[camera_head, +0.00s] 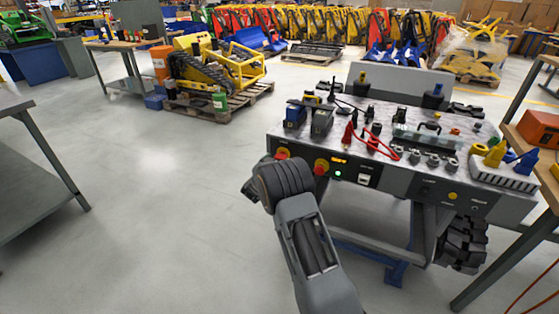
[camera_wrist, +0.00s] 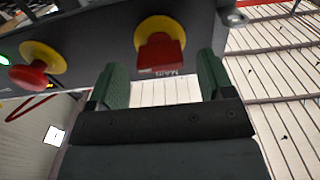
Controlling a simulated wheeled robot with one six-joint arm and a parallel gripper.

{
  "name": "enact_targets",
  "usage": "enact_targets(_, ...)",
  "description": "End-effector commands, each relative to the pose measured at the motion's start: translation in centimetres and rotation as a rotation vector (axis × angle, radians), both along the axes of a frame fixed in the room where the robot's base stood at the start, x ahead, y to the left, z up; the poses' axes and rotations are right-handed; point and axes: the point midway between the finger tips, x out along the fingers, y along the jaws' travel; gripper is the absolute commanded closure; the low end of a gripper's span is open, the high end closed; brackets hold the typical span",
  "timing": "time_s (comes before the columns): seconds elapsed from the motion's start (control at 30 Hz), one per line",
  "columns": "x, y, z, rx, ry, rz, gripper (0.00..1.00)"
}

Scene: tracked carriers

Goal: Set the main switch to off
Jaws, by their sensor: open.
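The main switch (camera_wrist: 160,50) is a red block-shaped handle on a round yellow plate. In the wrist view it sits at the top middle, with an upside-down "MAIN" label beside it. It also shows at the left end of the console front in the head view (camera_head: 282,153). Whether it is set on or off I cannot tell. My gripper (camera_wrist: 162,64) is open, with its two green fingers on either side of the switch in the picture. Nothing is held, and contact with the handle cannot be made out. In the head view my wrist hides most of the gripper.
A red mushroom button on yellow (camera_wrist: 30,72) is beside the switch, also in the head view (camera_head: 321,166). A green lamp (camera_head: 338,173) is lit near it. The grey console (camera_head: 400,178) carries several levers and red cables. Floor to the left (camera_head: 150,220) is clear.

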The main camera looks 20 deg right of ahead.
Motion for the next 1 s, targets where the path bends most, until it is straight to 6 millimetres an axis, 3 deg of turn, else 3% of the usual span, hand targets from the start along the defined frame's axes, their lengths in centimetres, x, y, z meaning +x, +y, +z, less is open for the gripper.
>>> enact_targets(0.23,1.3,-1.5,-0.1,0.001,0.001,0.0,0.26)
enact_targets(0.6,1.5,-1.7,0.0,-0.001,0.001,0.0,0.26)
enact_targets(1.0,1.5,-1.7,0.0,-0.001,0.001,0.0,0.64)
